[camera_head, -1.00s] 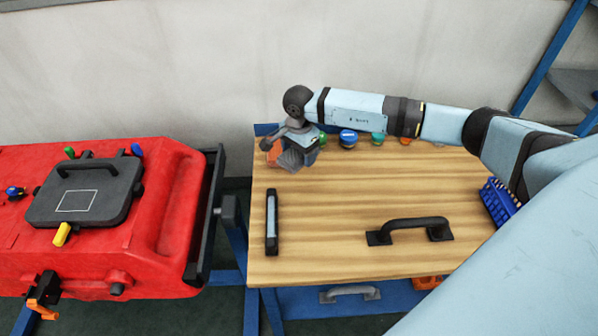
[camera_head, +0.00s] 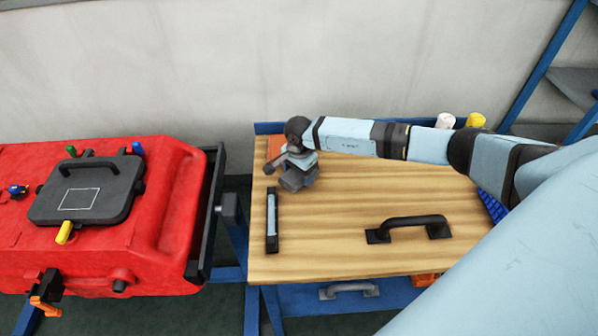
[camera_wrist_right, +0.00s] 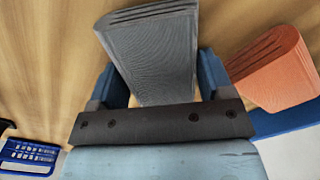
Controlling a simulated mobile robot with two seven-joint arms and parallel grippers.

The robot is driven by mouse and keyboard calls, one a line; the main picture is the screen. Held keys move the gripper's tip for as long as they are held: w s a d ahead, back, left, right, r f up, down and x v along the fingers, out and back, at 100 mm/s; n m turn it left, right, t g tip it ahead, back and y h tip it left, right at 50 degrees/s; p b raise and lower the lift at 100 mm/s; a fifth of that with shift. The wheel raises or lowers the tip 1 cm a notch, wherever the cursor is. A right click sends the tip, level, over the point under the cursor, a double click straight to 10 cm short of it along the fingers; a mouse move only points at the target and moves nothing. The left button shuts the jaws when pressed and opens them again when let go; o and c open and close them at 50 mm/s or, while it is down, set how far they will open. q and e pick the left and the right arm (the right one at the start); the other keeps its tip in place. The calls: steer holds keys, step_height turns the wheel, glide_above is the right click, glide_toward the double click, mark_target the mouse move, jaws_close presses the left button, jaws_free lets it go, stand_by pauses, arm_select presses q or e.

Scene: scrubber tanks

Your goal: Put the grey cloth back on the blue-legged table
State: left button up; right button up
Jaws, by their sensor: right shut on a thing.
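The grey cloth (camera_wrist_right: 155,55) is a folded, ribbed stack between the two blue fingers of my right gripper (camera_wrist_right: 163,82), which is shut on it. In the head view the grey cloth (camera_head: 297,184) shows just below my right gripper (camera_head: 298,172), over the back left part of the blue-legged table (camera_head: 340,235). The table has a wooden top. I cannot tell whether the cloth touches the top. My left gripper is not in view.
An orange folded cloth (camera_wrist_right: 275,70) lies beside the grey one. A dark bar-shaped tool (camera_head: 271,222) and a black handle (camera_head: 410,228) are on the top. A blue rack (camera_head: 492,205) stands right. A red machine (camera_head: 170,215) stands left. The table's middle is clear.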

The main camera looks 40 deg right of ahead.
steer(key=o, duration=0.6)
steer(key=shift+f, duration=0.1)
step_height(320, 180, up, 12)
steer(key=b, duration=0.1)
steer(key=shift+r+b, duration=0.2)
steer(key=shift+b, duration=0.1)
